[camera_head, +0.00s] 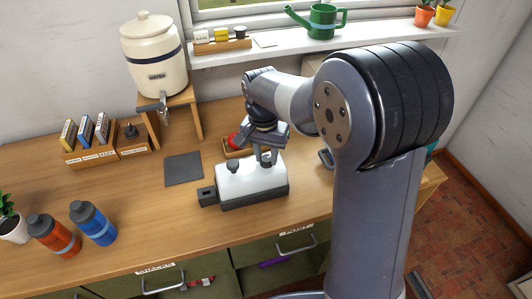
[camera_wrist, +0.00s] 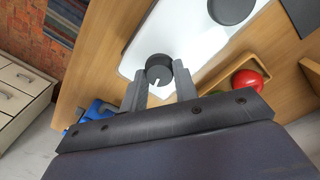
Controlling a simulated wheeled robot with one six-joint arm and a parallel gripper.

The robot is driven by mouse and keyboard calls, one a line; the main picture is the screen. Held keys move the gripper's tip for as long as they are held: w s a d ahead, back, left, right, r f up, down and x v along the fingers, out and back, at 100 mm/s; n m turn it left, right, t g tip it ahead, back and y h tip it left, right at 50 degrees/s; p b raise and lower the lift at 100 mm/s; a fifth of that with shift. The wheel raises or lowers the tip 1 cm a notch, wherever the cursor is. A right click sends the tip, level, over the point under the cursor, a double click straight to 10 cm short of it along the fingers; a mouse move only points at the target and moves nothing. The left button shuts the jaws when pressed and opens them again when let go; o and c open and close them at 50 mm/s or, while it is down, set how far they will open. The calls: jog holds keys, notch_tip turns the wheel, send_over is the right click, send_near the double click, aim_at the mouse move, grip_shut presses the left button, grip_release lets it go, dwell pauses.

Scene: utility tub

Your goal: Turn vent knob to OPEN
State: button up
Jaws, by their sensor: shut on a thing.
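The white box (camera_head: 248,184) with dark ends stands on the wooden counter, and knobs sit on its top. In the wrist view its white top (camera_wrist: 195,38) carries a round black knob with a white pointer line (camera_wrist: 159,70) and a larger dark round part (camera_wrist: 232,10). My gripper (camera_head: 266,158) is over the right part of the box's top. In the wrist view my gripper (camera_wrist: 160,84) has its two fingers on either side of the knob with the pointer line, shut on it. Any OPEN marking is too small or hidden to read.
A red round object (camera_wrist: 248,84) sits in a wooden tray beside the box. A grey mat (camera_head: 184,168) lies to the left. Orange (camera_head: 54,236) and blue (camera_head: 93,222) bottles stand at front left. A cream dispenser (camera_head: 153,55) stands behind on a wooden stand.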

aim_at(265, 157)
jog(key=shift+m, duration=1.5)
jog(key=o, duration=1)
notch_tip(265, 157, up, 11)
jog(key=shift+w+a+b, duration=0.15)
jog(key=shift+a+b, duration=0.05)
jog(key=shift+b, duration=0.15)
jog(key=shift+f, duration=0.2)
jog(key=f, duration=0.5)
jog(key=f+p, duration=0.1)
jog(key=f, duration=0.4)
jog(key=shift+d+f, duration=0.2)
jog(key=shift+f, duration=0.2)
jog(key=shift+r, duration=0.1)
